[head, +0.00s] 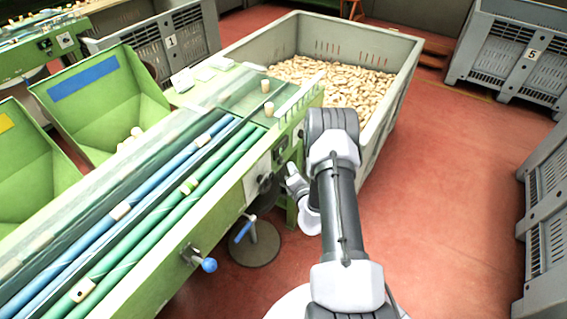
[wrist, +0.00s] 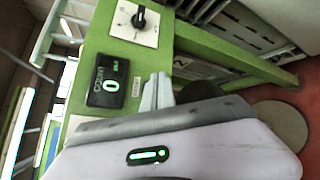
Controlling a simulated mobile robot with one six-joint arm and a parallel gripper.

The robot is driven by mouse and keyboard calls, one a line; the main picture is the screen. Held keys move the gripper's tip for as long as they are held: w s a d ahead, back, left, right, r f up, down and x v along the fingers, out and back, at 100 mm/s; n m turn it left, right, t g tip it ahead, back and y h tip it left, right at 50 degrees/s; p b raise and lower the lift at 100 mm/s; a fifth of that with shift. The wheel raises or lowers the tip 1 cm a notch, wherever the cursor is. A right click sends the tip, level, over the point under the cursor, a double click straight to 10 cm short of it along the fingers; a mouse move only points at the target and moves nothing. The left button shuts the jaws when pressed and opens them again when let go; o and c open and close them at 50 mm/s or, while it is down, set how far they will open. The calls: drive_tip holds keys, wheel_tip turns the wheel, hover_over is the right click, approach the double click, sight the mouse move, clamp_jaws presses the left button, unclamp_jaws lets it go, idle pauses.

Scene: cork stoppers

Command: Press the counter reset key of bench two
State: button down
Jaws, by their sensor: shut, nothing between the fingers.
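The black counter box (wrist: 108,80) on the green bench side shows a green 0 in the wrist view. A small pale patch (wrist: 136,87) lies beside the counter, toward my fingers. It may be the reset key, but it is too small to read. My gripper (wrist: 157,88) is shut and empty, its pale fingertips just beside that patch. I cannot tell whether they touch the panel.
A black rotary knob (wrist: 139,17) on a white plate sits near the counter. A blue-ended handle (head: 208,265) sticks out of the bench side. A grey crate of corks (head: 403,75) stands at the bench's end. Red floor (head: 450,190) is clear to the right.

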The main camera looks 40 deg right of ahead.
drive_tip(key=s, duration=0.1)
drive_tip(key=s+d, duration=0.1)
drive_tip(key=s, duration=0.1)
drive_tip(key=s+d, duration=0.1)
drive_tip(key=shift+s, duration=0.3)
idle(0.6)
